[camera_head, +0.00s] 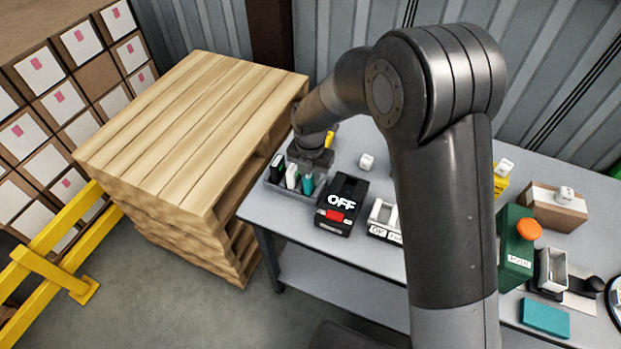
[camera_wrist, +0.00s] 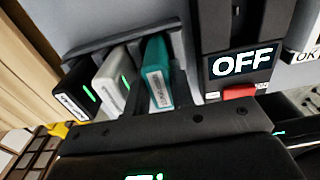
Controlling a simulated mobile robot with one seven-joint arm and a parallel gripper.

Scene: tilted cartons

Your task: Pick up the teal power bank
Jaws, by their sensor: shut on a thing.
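The teal power bank (camera_head: 308,184) stands on edge in a grey tray (camera_head: 288,200) at the left end of the table. In the wrist view the teal power bank (camera_wrist: 156,62) is the rightmost of three, beside a white one (camera_wrist: 112,78) and a black one (camera_wrist: 75,95). My gripper (camera_head: 314,168) is down at the tray, shut on the teal power bank. In the wrist view its dark fingers are partly hidden by the gripper body. The bank's lower part is hidden in the tray, so I cannot tell whether it is lifted.
A black box marked OFF with a red switch (camera_head: 335,216) stands close to the right of the tray. A pallet stack (camera_head: 195,130) is left of the table. A green box (camera_head: 514,245) and a flat teal block (camera_head: 545,317) are at the right.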

